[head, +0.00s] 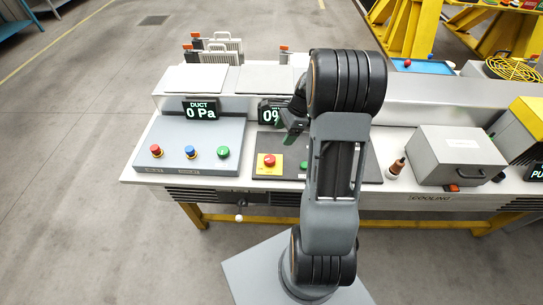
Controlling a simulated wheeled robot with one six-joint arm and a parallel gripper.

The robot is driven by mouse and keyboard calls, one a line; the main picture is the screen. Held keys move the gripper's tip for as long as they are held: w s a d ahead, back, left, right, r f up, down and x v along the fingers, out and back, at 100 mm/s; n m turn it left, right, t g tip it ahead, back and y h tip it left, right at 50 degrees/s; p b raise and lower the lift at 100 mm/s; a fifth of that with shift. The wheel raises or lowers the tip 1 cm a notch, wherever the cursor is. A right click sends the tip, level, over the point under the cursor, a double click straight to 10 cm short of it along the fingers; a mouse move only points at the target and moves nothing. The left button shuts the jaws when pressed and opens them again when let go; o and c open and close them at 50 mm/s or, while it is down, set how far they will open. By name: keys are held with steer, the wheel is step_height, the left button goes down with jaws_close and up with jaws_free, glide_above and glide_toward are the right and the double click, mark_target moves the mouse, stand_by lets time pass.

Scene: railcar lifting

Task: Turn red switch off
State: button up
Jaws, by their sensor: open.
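Several red controls show in the head view, and I cannot tell which is the red switch. A red knob (156,150) stands at the left of the grey sloped panel. A red mushroom button (269,160) sits on a yellow plate on the dark middle panel. A small orange-red switch (452,188) is on the front of the grey box. My gripper (291,128) is above the dark middle panel, in front of the "0%" display and beyond the mushroom button. It is open, small and dark, with its fingertips hard to make out. My arm hides part of the middle panel.
A blue knob (190,152) and a green knob (223,152) share the left panel. A green button (304,165) is beside my arm. The grey box (457,152) and a brown-topped bottle (396,168) stand to the right. Floor at left is clear.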

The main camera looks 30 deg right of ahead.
mark_target(270, 159)
steer(key=p+x, duration=0.1)
steer(key=x, duration=1.2)
steer(key=shift+f, duration=0.4)
steer(key=shift+c, duration=0.3)
